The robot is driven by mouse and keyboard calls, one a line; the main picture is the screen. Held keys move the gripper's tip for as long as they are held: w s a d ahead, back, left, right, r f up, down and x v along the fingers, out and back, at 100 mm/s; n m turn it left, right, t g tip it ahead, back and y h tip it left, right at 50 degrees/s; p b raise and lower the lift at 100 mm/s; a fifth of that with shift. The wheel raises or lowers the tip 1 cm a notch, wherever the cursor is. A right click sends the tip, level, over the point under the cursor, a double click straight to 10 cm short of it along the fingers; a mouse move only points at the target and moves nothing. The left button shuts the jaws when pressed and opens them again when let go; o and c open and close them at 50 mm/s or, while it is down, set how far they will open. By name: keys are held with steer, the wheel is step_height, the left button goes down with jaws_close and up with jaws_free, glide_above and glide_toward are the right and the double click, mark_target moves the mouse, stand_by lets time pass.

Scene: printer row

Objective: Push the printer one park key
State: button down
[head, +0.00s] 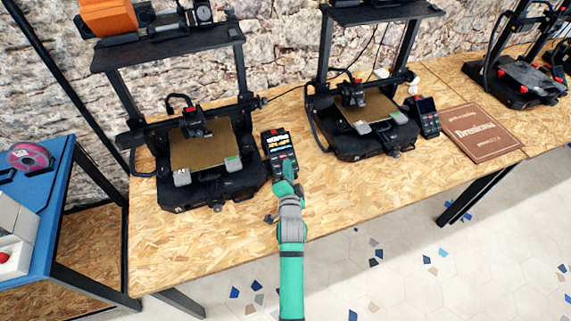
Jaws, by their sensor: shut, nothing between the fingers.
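Several black 3D printers stand in a row on a chipboard table. The left printer (205,150) has a tan bed and a control unit (277,143) with a lit screen at its right side. My green and grey arm reaches up from the bottom of the head view to this control unit. My gripper (285,168) is shut and empty, with its tip over the lower part of the unit, where the keys are. It covers part of them. I cannot tell whether the tip touches a key or which key is the park key.
A second printer (362,115) with its own control unit (424,115) stands to the right, and a third (520,80) beyond it. A brown sign (482,133) lies on the chipboard table (330,195). A blue table (40,220) is at the left. The table front is clear.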

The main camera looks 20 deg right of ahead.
steer(key=shift+s+r, duration=0.75)
steer(key=shift+r, duration=0.25)
steer(key=shift+s+r, duration=0.75)
steer(key=shift+r, duration=0.2)
steer(key=s+a+f+n, duration=0.1)
steer(key=s+a+f, duration=0.1)
steer(key=s, duration=0.1)
steer(key=s+a+f+n, duration=0.1)
steer(key=s+a+f, duration=0.1)
steer(key=s, duration=0.2)
steer(key=s+a+f+n, duration=0.1)
steer(key=s+a+f, duration=0.1)
steer(key=s, duration=0.1)
steer(key=shift+s+n+y, duration=0.35)
steer(key=shift+n+y, duration=0.05)
steer(key=s+a+n+y, duration=0.1)
steer(key=s+a+n, duration=0.35)
steer(key=s, duration=0.65)
steer(key=s+a+n+y, duration=0.1)
steer(key=s+a+n, duration=0.3)
steer(key=s, duration=0.7)
steer(key=s+a+r+n+y, duration=0.1)
steer(key=s+a+r, duration=0.3)
steer(key=s, duration=0.6)
steer(key=shift+s+a+r+n, duration=0.15)
steer(key=shift+a+r+n, duration=0.2)
steer(key=shift+r+n, duration=0.35)
steer(key=shift+f, duration=0.15)
